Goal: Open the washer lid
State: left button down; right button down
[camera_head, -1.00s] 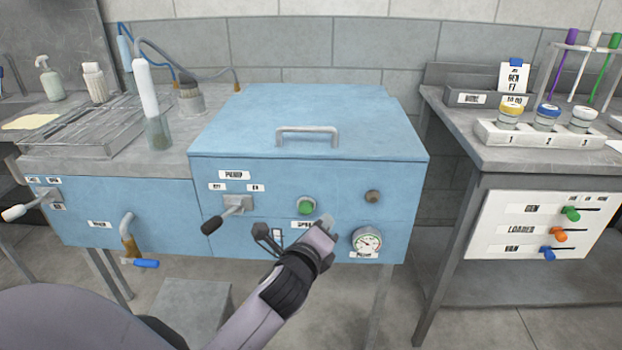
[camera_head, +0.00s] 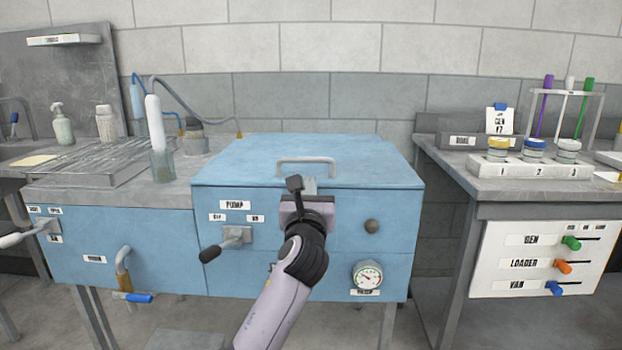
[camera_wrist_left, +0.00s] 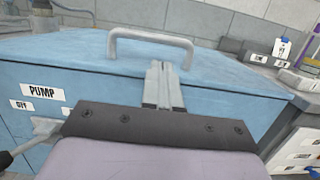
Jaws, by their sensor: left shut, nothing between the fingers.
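The washer is a blue metal box with a flat, closed lid (camera_head: 362,155). A grey bar handle (camera_head: 306,161) stands near the lid's front edge; it also shows in the left wrist view (camera_wrist_left: 150,36). My left gripper (camera_head: 311,184) is in front of the washer, at about the height of the lid's front edge, just below the handle in the picture. Its fingers (camera_wrist_left: 162,82) are shut and empty, pointing toward the lid below the handle. I cannot tell whether they touch the lid. My right gripper is not in view.
The washer's front carries a pump lever (camera_head: 222,247), a dark knob (camera_head: 371,226) and a gauge (camera_head: 367,275). A bench with a jar rack (camera_head: 515,169) stands right, across a gap.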

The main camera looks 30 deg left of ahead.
pick_arm(q)
jog(key=x, duration=0.5)
jog(key=shift+b, duration=0.3)
